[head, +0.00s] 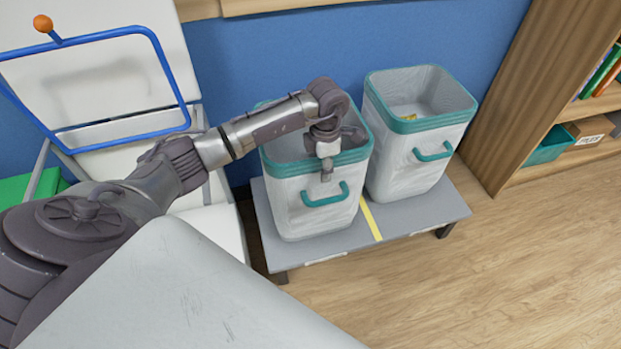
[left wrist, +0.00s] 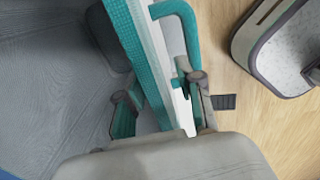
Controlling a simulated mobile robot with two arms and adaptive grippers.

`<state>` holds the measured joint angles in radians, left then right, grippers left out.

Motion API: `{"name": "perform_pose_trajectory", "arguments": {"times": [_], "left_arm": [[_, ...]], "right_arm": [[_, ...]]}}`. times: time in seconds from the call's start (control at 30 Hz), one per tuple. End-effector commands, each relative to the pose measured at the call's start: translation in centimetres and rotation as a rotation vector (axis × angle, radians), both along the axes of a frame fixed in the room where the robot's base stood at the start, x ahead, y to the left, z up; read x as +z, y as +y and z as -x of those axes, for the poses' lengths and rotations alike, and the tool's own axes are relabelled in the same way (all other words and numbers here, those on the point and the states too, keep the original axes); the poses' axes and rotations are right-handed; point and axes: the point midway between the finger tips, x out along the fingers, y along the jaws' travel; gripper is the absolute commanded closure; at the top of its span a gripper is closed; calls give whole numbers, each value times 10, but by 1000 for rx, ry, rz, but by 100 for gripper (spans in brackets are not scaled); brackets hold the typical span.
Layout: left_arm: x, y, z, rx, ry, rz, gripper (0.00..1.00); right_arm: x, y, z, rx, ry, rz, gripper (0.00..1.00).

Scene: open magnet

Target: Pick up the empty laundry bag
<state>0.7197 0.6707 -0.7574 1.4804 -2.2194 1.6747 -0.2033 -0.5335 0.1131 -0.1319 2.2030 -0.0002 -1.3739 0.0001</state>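Two white laundry bags with teal rims and handles stand side by side. The left bag (head: 295,207) shows a grey interior, partly hidden by my arm, with no contents visible. The right bag (head: 395,155) has a small yellow item (head: 410,117) inside. My left gripper (head: 326,172) is at the left bag's front rim, just above its handle (head: 326,198). In the left wrist view, the open fingers (left wrist: 162,108) straddle the rim (left wrist: 137,50), one inside the bag and one outside near the handle. A gap shows on the inner side. My right gripper is not in view.
Both bags stand on a low grey bench (head: 425,212) with a yellow strip (head: 370,220) between them. A blue wall (head: 290,50) is behind. A wooden shelf (head: 530,95) stands right, and a white piece with a blue frame (head: 170,65) left. The front right floor is clear.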

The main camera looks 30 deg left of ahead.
Motion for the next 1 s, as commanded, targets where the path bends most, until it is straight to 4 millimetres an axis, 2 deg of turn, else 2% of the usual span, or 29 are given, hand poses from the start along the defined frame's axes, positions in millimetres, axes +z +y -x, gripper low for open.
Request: {"name": "perform_pose_trajectory", "arguments": {"times": [0.33,0.53,0.57,1.0], "left_arm": [[-1,0,0,0,0,0,65],[-1,0,0,0,0,0,99],[-1,0,0,0,0,0,100],[0,1,-1,1,-3,-2,100]], "right_arm": [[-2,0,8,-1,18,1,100],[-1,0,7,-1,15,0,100],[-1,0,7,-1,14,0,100],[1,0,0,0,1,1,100]]}}
